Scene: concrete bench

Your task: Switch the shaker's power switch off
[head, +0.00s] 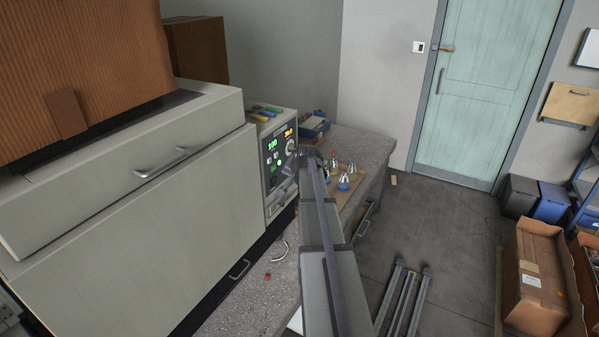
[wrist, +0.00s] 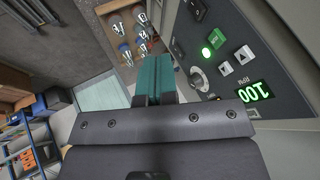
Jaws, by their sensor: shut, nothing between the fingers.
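The shaker's control panel (head: 279,157) is on the end of a pale grey housing in the head view, with lit green and orange displays. In the wrist view the panel (wrist: 232,62) fills the right side.
Several metal-topped flasks (wrist: 121,29) stand on a tan board beside the panel; they also show in the head view (head: 345,182). Coloured pens (head: 266,111) lie on the housing. A blue box (head: 314,126) stands behind. The floor (head: 440,225) to the right has free room.

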